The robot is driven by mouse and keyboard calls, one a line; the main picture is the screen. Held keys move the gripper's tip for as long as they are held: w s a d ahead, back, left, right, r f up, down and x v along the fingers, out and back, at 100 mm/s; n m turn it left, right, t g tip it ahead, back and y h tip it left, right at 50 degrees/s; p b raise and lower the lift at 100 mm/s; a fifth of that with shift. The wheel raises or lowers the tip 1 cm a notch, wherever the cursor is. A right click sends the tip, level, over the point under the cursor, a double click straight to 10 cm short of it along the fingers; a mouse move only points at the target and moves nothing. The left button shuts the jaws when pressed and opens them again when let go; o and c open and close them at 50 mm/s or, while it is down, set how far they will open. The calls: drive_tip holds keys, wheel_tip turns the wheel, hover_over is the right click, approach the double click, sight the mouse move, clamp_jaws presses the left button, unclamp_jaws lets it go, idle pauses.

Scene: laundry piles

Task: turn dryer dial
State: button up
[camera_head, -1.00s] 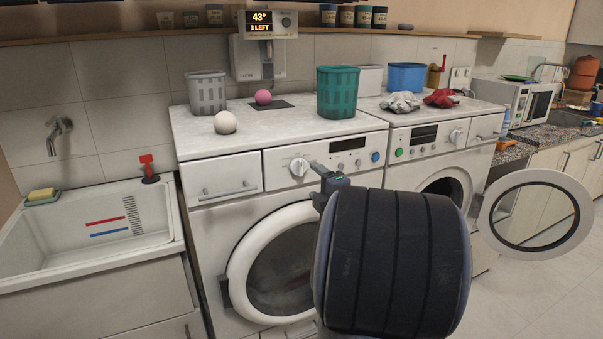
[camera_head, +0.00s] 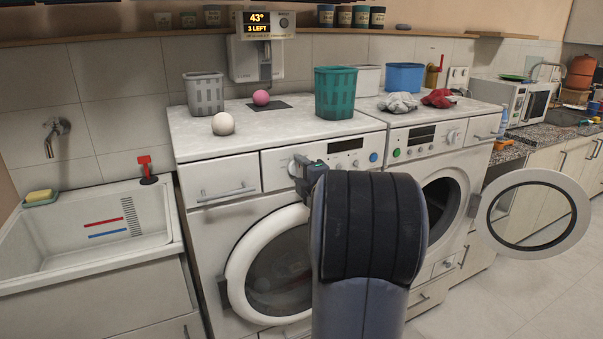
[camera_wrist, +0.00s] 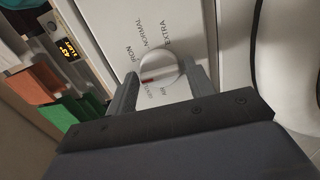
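The white dial (camera_head: 293,168) is on the front panel of the left machine (camera_head: 215,235). In the wrist view the dial (camera_wrist: 160,68) shows a red mark pointing to the left. Labels around it include IRON, NORMAL, EXTRA and AIR. My gripper (camera_wrist: 161,72) has one finger on each side of the dial, close to its rim. Whether the fingers touch it I cannot tell. In the head view my gripper (camera_head: 303,164) covers part of the dial and panel.
The left machine's round door (camera_head: 236,270) is closed below the panel. The right machine's door (camera_head: 580,225) stands open to the right. A grey basket (camera_head: 203,93), a white ball (camera_head: 223,124) and a green basket (camera_head: 335,92) stand on top. A sink (camera_head: 160,235) is at left.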

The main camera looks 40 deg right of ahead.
drive_tip(key=c, duration=0.7)
drive_tip(key=shift+o, duration=0.2)
drive_tip(key=shift+m, duration=0.3)
drive_tip(key=m+p, duration=0.2)
drive_tip(key=m, duration=0.1)
drive_tip(key=shift+r, duration=0.1)
drive_tip(key=m+p, duration=0.2)
drive_tip(key=m, duration=0.2)
drive_tip(key=shift+m, duration=0.4)
drive_tip(key=m+p, duration=0.2)
drive_tip(key=m, duration=0.2)
drive_tip(key=shift+p, duration=0.35)
drive_tip(key=shift+m+p, duration=0.65)
drive_tip(key=shift+m, duration=1.05)
